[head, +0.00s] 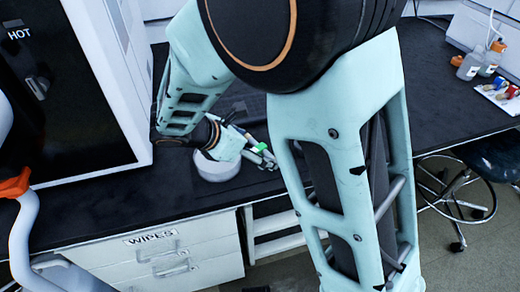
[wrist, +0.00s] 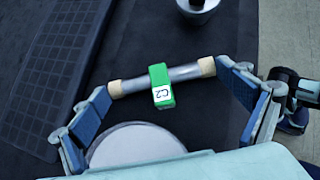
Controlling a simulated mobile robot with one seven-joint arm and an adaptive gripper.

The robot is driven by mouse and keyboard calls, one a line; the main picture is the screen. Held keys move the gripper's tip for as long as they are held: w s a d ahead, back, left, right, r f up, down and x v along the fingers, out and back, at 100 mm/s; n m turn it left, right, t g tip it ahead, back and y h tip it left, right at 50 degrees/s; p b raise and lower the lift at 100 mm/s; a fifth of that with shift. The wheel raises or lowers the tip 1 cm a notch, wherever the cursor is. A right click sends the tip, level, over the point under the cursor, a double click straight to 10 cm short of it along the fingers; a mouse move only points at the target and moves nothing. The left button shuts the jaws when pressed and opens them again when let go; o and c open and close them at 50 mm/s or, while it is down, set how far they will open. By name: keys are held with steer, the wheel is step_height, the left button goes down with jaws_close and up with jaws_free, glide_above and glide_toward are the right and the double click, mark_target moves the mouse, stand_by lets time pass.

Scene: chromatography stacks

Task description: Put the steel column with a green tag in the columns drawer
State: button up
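The steel column (wrist: 186,74) has beige end caps and a green tag (wrist: 160,86) marked C2 around its middle. It lies crosswise between the fingertips of my gripper (wrist: 163,80) in the wrist view. The gripper is open, one blue-padded finger near each end of the column, with no clear grip on it. In the head view the green tag (head: 260,148) shows at my gripper (head: 250,145), over the black counter; most of the column is hidden or too small to make out. No drawer labelled for columns is readable; my arm covers part of the drawer front.
A white drawer labelled WIPES (head: 150,243) is under the counter (head: 100,212). A white unit marked HOT (head: 112,90) stands left. A pale round disc (wrist: 135,142) is close to my gripper. Bottles (head: 470,66) stand far right; a stool (head: 458,200) is on the floor.

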mark_target(257, 149)
steer(key=c, duration=1)
steer(key=shift+r, duration=0.1)
steer(key=shift+r+p, duration=0.75)
steer(key=shift+p, duration=0.1)
step_height(257, 149, up, 2)
steer(key=shift+r+p, duration=0.1)
steer(key=shift+p, duration=1)
steer(key=s+d+r+p, duration=0.8)
steer(key=s+r+p, duration=0.1)
steer(key=s, duration=0.2)
steer(key=w+d+r+n+t+y+p, duration=0.1)
steer(key=w+d+r+n+y+p, duration=0.1)
steer(key=w+r+p, duration=0.3)
steer(key=w+d+r+n+t+y+p, duration=0.1)
steer(key=w+d+r+n+y+p, duration=0.1)
steer(key=w+r+p, duration=0.4)
steer(key=shift+w+d+r+n+t+p, duration=0.35)
steer(key=shift+w+d+n+p, duration=0.55)
steer(key=shift+w+n+p, duration=0.7)
